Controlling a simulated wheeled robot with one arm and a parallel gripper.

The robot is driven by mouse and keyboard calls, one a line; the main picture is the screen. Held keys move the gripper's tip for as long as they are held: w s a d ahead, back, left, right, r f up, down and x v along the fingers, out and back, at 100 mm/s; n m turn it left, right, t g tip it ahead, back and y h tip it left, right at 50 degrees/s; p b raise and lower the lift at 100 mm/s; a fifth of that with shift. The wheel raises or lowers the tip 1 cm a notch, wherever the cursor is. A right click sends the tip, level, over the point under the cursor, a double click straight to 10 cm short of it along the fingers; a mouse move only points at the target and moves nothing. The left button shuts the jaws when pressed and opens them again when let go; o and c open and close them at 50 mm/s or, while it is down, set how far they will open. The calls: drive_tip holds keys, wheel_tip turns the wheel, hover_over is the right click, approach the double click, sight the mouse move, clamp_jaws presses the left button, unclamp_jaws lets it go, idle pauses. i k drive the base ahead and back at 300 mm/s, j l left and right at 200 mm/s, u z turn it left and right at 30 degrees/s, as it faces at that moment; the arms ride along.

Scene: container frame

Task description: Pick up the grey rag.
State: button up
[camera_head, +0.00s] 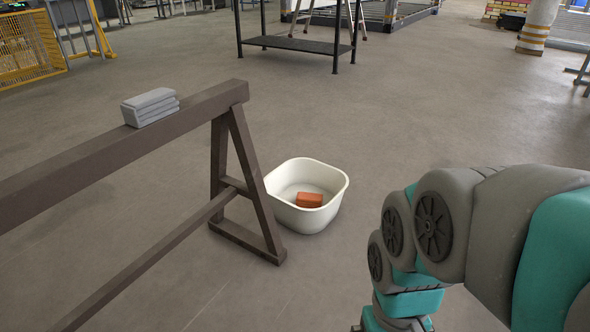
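The grey rag (150,107) is folded into a small stack of layers. My arm is at the lower right of the head view, well apart from the rag. My gripper is not visible; only arm links show, running down past the bottom edge.
A white tub (328,211) stands on the floor right of the trestle's A-shaped leg, with an orange-brown brick-like block (309,200) inside. A black metal table (296,44) stands at the back. Open floor lies right of the tub and behind the beam.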

sight(139, 112)
drive_tip(key=u, duration=1.6)
